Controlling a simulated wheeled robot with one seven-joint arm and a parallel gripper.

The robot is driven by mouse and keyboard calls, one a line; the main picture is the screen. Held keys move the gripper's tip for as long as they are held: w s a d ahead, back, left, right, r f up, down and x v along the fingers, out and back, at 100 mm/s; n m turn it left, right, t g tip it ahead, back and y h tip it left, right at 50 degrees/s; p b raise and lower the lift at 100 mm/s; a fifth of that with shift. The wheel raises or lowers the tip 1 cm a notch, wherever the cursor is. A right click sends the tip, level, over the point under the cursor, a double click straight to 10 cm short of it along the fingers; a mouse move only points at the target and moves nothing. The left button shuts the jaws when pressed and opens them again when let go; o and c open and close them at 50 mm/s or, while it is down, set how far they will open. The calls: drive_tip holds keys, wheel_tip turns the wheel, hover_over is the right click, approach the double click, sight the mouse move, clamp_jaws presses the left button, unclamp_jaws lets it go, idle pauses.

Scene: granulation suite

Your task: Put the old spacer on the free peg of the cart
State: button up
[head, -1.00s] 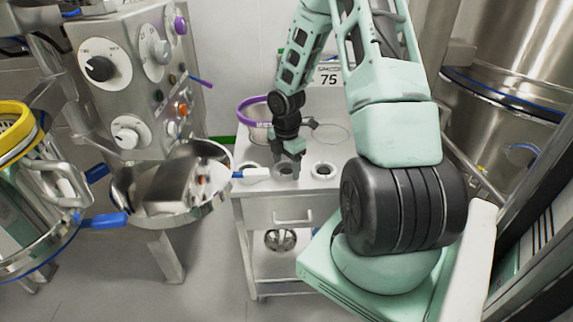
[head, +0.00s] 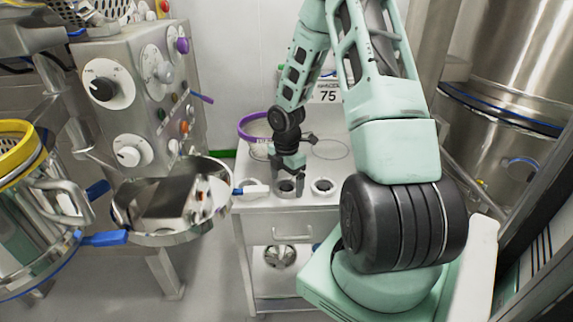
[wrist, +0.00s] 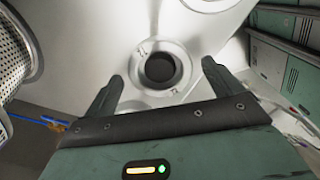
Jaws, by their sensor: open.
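The steel cart (head: 285,217) stands ahead of me, with several round fittings along the front of its top. My gripper (head: 288,184) points down over the middle fitting, its fingers open. In the wrist view the gripper (wrist: 160,88) has its two fingers apart, and a pale ringed fitting with a dark round centre (wrist: 160,68) lies beyond and between the fingertips. Nothing is held. Another fitting (head: 323,186) with a dark centre is to the right. I cannot tell which fitting is the old spacer and which is a bare peg.
A purple-rimmed bowl (head: 250,140) sits at the back left of the cart top. A steel pan (head: 150,228) on the machine is left of the cart, and a blue-tipped handle (head: 257,190) reaches across the cart's left front. A large steel vessel (head: 505,100) stands right.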

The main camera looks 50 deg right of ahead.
sight(286, 187)
wheel_tip(286, 187, up, 17)
drive_tip(key=p, duration=0.1)
drive_tip(key=shift+p, duration=0.35)
drive_tip(key=shift+a, duration=0.1)
idle(0.5)
drive_tip(key=a+r+m, duration=0.1)
drive_tip(key=a, duration=0.7)
drive_tip(key=s+a+m, duration=0.1)
drive_tip(key=a, duration=0.8)
drive_tip(key=a+r+m, duration=0.1)
drive_tip(key=a, duration=0.7)
drive_tip(key=shift+s+a+r, duration=0.2)
drive_tip(key=shift+a+r, duration=0.1)
drive_tip(key=s+a+r+m, duration=0.1)
drive_tip(key=s+a+m, duration=0.4)
drive_tip(key=s+a, duration=1)
drive_tip(key=shift+s+y, duration=0.3)
drive_tip(key=shift+s, duration=0.1)
